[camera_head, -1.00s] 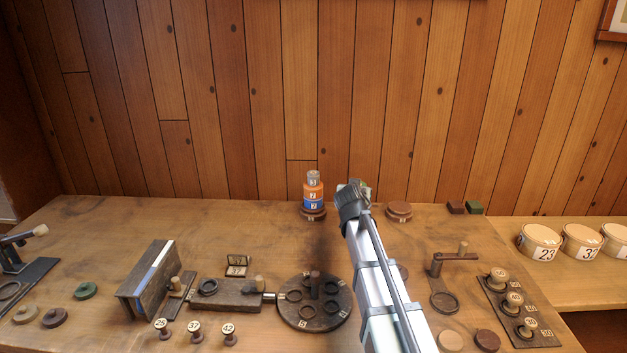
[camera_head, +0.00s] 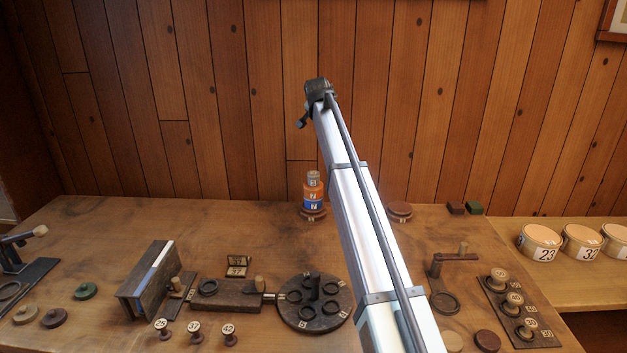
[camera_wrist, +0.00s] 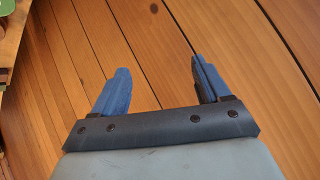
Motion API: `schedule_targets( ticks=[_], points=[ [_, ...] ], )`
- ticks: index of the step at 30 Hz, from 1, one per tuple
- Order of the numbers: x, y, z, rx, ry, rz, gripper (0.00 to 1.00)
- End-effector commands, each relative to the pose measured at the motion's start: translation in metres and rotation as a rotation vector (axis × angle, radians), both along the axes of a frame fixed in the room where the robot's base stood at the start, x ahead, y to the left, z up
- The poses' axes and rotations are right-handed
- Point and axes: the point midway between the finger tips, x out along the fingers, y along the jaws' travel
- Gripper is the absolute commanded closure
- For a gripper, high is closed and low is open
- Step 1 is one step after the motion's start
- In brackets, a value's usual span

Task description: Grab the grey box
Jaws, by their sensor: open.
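I cannot make out a plain grey box in the head view. The only small grey piece (camera_head: 313,177) sits on top of a stack, above an orange piece (camera_head: 312,191) and a blue piece (camera_head: 312,204), at the back middle of the table. It looks rounded, not box-shaped. My gripper's two blue fingers (camera_wrist: 158,68) are apart with nothing between them, in front of the plank wall in the wrist view. In the head view the arm's end is raised well above the stack.
The wooden table (camera_head: 150,225) holds a round dark turntable (camera_head: 318,324), a slanted dark block (camera_head: 147,280), a pegged rack (camera_head: 510,318) and several small spools. Numbered round tubs (camera_head: 540,243) stand on a side shelf. The back left of the table is clear.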

Motion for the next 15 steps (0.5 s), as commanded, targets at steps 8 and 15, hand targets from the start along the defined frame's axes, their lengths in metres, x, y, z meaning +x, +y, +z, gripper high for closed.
schedule_targets(
  ticks=[8, 15],
  points=[
    [-0.009, 0.028, -0.021, 0.289, 0.444, -0.277, 0.24],
    [-0.07, 0.032, -0.035, 0.386, 0.736, -0.568, 0.24]
  ],
)
